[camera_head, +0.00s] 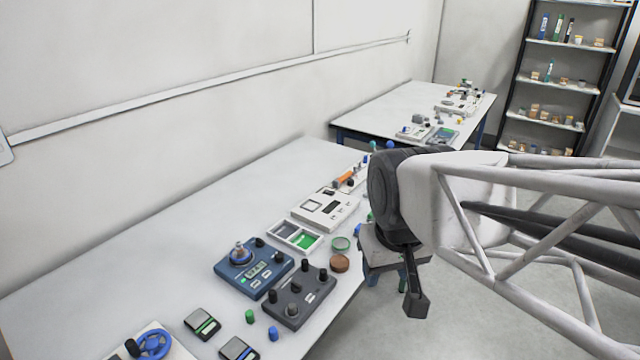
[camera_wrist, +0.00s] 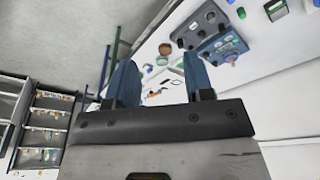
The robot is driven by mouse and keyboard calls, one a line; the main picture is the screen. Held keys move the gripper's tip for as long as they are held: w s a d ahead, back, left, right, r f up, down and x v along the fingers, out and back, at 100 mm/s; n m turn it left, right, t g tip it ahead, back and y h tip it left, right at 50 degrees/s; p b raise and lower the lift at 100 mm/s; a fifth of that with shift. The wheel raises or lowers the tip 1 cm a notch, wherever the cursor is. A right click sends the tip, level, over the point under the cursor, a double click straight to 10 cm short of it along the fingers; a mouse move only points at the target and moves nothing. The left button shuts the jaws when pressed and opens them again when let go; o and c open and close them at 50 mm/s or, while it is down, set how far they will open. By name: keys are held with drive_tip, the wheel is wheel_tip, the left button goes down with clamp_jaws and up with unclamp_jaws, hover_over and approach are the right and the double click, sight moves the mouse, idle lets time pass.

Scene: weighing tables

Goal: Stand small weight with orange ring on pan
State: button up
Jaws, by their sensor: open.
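In the head view my gripper (camera_head: 415,303) hangs off the table's right edge, well apart from the scale and the weight.
A dark grey knobbed box (camera_head: 298,297) stands right of the scale. A shelf (camera_head: 560,85) stands at the back.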

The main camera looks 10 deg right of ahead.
drive_tip(key=shift+s+d+f+m, duration=0.15)
drive_tip(key=shift+s, duration=0.45)
drive_tip(key=shift+s+d+f+m, duration=0.1)
drive_tip(key=shift+s+d+f, duration=0.1)
drive_tip(key=shift+s, duration=0.35)
drive_tip(key=shift+s+d+f+m, duration=0.1)
drive_tip(key=shift+s+f+m, duration=0.05)
drive_tip(key=shift+s, duration=0.45)
